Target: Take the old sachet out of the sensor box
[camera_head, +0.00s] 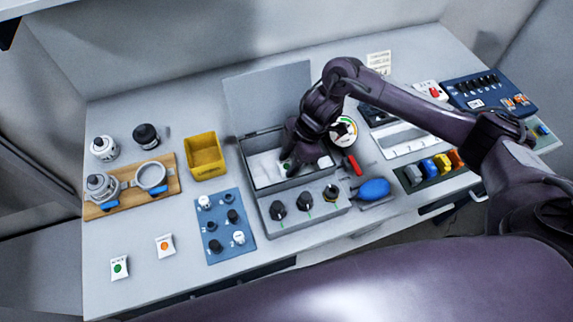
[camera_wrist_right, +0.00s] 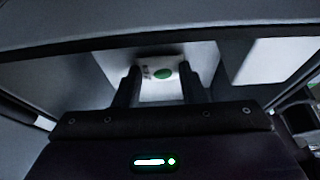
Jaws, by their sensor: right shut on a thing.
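The grey sensor box (camera_head: 263,183) stands in the middle of the table with its lid (camera_head: 267,95) open at the back. My right gripper (camera_head: 287,165) reaches down inside it. In the right wrist view the gripper (camera_wrist_right: 160,88) is shut on a white sachet with a green dot (camera_wrist_right: 150,72), held between its two fingers. The sachet is mostly hidden by the gripper in the head view. My left gripper is not in view.
A yellow bin (camera_head: 205,156) stands left of the box. Two sachets, one with a green dot (camera_head: 119,267) and one with an orange dot (camera_head: 165,246), lie at the front left. A blue bulb (camera_head: 375,189) and a round gauge (camera_head: 343,131) are right of the box.

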